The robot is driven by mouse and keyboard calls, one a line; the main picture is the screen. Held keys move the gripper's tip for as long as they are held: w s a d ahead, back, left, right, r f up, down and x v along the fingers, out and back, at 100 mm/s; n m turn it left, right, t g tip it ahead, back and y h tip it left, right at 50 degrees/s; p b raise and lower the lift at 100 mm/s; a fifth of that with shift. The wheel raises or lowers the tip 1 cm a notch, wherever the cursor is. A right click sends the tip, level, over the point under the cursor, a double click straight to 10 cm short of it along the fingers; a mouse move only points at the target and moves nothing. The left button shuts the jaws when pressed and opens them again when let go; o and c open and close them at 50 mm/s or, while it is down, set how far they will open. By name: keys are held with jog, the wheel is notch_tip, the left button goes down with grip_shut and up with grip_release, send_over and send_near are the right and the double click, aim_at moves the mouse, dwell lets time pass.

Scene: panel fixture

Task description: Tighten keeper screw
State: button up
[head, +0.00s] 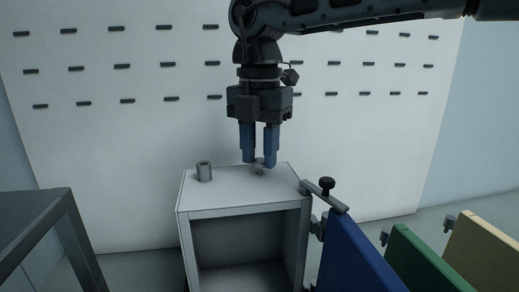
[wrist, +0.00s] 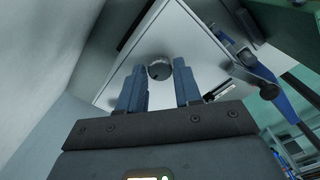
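My gripper (head: 260,163) points straight down over the top of the grey cabinet (head: 230,188), its two blue fingers apart. A small grey metal piece (head: 259,169) shows at the fingertips and is partly hidden by them. In the wrist view a round grey knob-like head (wrist: 159,69) appears between the fingers (wrist: 158,88), with visible gaps on both sides; I cannot tell its height relative to the tips. A black-headed knob screw (head: 327,184) stands upright on a flat bar (head: 325,196) at the cabinet's right edge; it also shows in the wrist view (wrist: 268,91).
A blue panel (head: 354,255), a green panel (head: 418,262) and a beige panel (head: 488,250) stand to the right. A dark frame (head: 40,225) is at left. A white wall with rows of dark slots is behind.

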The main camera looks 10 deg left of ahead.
aim_at(260, 160)
jog(key=o, duration=0.3)
jog(key=shift+r, duration=3.9)
jog(key=shift+s, duration=0.1)
